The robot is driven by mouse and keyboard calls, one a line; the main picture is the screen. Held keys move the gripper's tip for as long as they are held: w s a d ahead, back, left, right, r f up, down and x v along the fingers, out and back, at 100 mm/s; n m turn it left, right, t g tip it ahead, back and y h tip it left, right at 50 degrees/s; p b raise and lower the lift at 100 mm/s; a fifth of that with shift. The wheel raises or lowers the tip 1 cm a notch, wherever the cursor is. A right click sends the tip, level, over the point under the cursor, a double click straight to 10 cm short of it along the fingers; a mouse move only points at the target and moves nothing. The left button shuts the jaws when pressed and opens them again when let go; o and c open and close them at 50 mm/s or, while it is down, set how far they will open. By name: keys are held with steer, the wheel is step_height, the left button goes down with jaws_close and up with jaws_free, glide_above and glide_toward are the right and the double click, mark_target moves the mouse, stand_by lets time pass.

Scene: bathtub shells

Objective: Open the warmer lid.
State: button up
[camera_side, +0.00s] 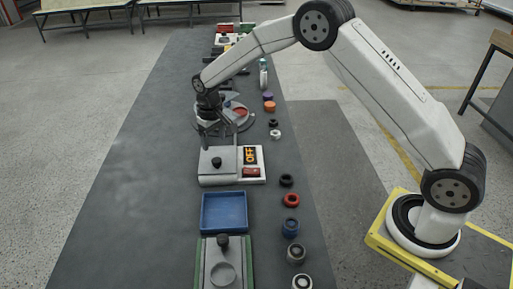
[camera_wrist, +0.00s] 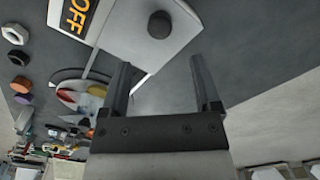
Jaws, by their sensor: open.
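The warmer (camera_side: 232,178) is a low pale box on the dark bench. It has an orange OFF display and a red switch on its right side. Its pale lid (camera_side: 206,172) lies flat on top and carries a round black knob (camera_side: 217,162). In the wrist view the knob (camera_wrist: 160,25) is at the top, beyond my fingertips, with the OFF display (camera_wrist: 77,17) to its left. My gripper (camera_side: 214,138) is just behind and above the warmer in the side view. In the wrist view my gripper (camera_wrist: 160,63) is open, with nothing between its fingers.
A round grey device (camera_side: 243,117) stands behind the warmer, close to my gripper. A blue tray (camera_side: 224,212) and a green-edged fixture (camera_side: 225,270) lie in front. Several small rings and caps line the bench's right side. The bench left of the warmer is clear.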

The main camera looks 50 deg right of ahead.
mark_target(216, 159)
steer(key=shift+f, duration=0.15)
steer(key=shift+f, duration=3.75)
jaws_close()
